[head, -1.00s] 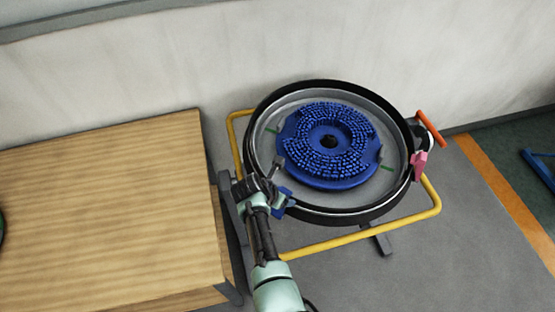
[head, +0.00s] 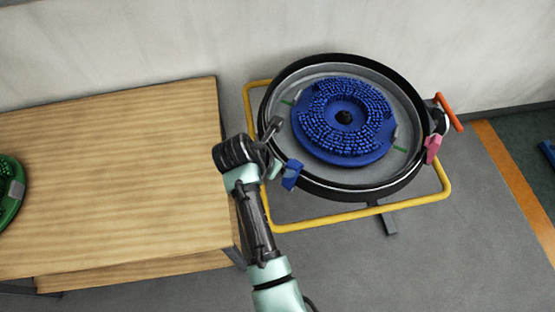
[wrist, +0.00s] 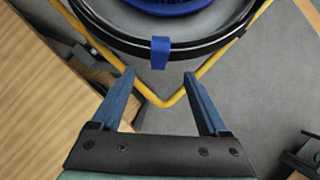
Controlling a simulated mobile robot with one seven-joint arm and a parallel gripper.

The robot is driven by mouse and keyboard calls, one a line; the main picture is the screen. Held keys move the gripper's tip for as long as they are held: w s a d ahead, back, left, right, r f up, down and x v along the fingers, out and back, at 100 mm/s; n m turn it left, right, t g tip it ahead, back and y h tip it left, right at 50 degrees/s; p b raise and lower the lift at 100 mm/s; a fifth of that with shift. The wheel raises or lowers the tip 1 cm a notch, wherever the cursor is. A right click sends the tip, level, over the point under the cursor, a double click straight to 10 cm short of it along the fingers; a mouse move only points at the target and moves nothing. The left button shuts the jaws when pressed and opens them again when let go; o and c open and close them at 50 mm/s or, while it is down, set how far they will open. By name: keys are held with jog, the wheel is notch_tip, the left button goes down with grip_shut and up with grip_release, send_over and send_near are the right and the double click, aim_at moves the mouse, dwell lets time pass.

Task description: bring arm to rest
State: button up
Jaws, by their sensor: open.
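My gripper (wrist: 163,92) is open and empty in the wrist view, its two blue-grey fingers spread apart above the yellow frame corner. In the head view my gripper (head: 277,153) is at the left edge of the round tank (head: 358,187), partly hidden by my own wrist. A blue brush disc (head: 312,145) with blue bristles lies inside the tank, apart from my gripper. A blue clip (wrist: 160,52) sits on the tank's rim; it also shows in the head view (head: 291,175).
A wooden table (head: 110,160) stands left of the tank, with a green disc (head: 9,190) at its left edge. A yellow tube frame (head: 330,219) surrounds the tank. An orange handle (head: 449,111) and a pink clip (head: 432,149) are on the tank's right. Grey floor lies open in front.

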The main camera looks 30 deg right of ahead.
jog(key=shift+a+r, duration=0.15)
jog(key=shift+r, duration=0.05)
dwell(0.5)
jog(key=w+a+r+m+t+b, duration=0.1)
jog(key=w+a+r+m+t, duration=0.2)
jog(key=r, duration=0.5)
jog(key=w+a+r+m+t, duration=0.1)
jog(key=w+r+m+t, duration=0.2)
jog(key=w+r, duration=0.3)
jog(key=w+a+r+m+t+b, duration=0.1)
jog(key=w+a+r+m+t, duration=0.15)
jog(key=r, duration=0.65)
jog(key=a+r+m+t+y, duration=0.1)
jog(key=a+r+m+t, duration=0.2)
jog(key=r, duration=0.6)
jog(key=a+r+m+t+y, duration=0.1)
jog(key=r+m+t, duration=0.25)
jog(key=r, duration=0.55)
jog(key=s+a+r+m+t+y+b, duration=0.1)
jog(key=s+a+r+m+t, duration=0.2)
jog(key=s+r, duration=0.6)
jog(key=s+a+r+m+t+y+b, duration=0.1)
jog(key=s+a+r+m+t+y, duration=0.1)
jog(key=s+r+t, duration=0.5)
notch_tip(320, 180, up, 6)
jog(key=s+a+m, duration=0.1)
jog(key=s+m, duration=0.1)
jog(key=shift+f+m, duration=0.25)
jog(key=shift+m, duration=0.15)
jog(key=shift+a, duration=0.1)
